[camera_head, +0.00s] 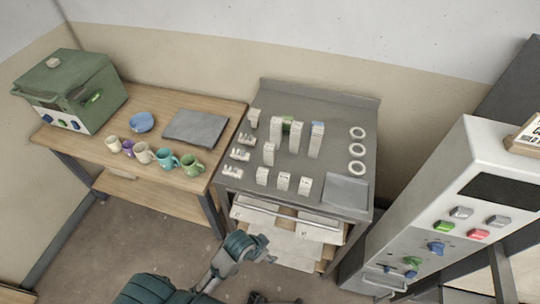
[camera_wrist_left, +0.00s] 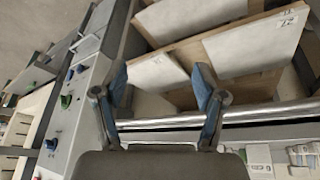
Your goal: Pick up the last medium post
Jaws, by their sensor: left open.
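Several pale posts stand upright on the steel table (camera_head: 325,176). Tall posts (camera_head: 316,142) stand in the middle. Two posts of in-between height show, one at the back left (camera_head: 254,118) and one nearer the front (camera_head: 268,154). Short posts (camera_head: 284,182) line the front. My left gripper (camera_head: 262,247) is low at the table's front edge, below the posts. In the left wrist view it (camera_wrist_left: 160,95) is open and empty, with its fingers in front of a metal bar and pale slabs. Parts of pale blocks (camera_wrist_left: 258,156) show at that view's lower right.
White rings (camera_head: 357,150) and a grey plate (camera_head: 346,191) lie at the table's right. Small pronged pieces (camera_head: 239,155) lie at its left. A bar handle (camera_head: 284,214) runs along the front. Mugs (camera_head: 166,160) stand on the wooden table. A white control cabinet (camera_head: 440,210) stands at right.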

